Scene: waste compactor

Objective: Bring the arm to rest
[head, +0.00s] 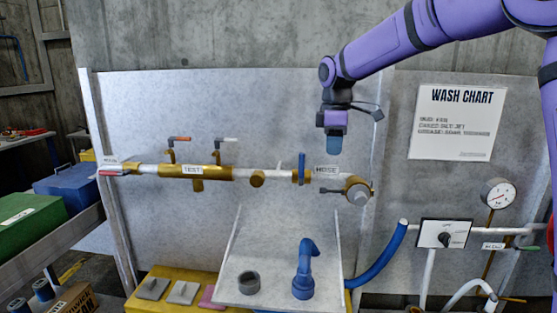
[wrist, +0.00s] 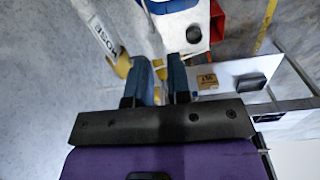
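My purple arm (head: 425,30) reaches in from the upper right of the head view. My gripper (head: 334,145) hangs from it with its blue fingers pointing down, in front of the grey panel and above the brass end of the pipe near the HOSE label. In the wrist view, the two blue fingers of my gripper (wrist: 160,80) stand apart with a gap between them. Nothing shows held between them. The HOSE label (wrist: 105,38) is to the left of the fingers there.
A pipe (head: 273,176) with brass fittings runs across the panel below my gripper. A white tray (head: 272,298) holds a blue elbow (head: 304,270) and a dark ring (head: 249,282). A gauge (head: 498,195) and a switch box (head: 443,233) are at right. Green (head: 30,228) and blue bins (head: 75,190) stand left.

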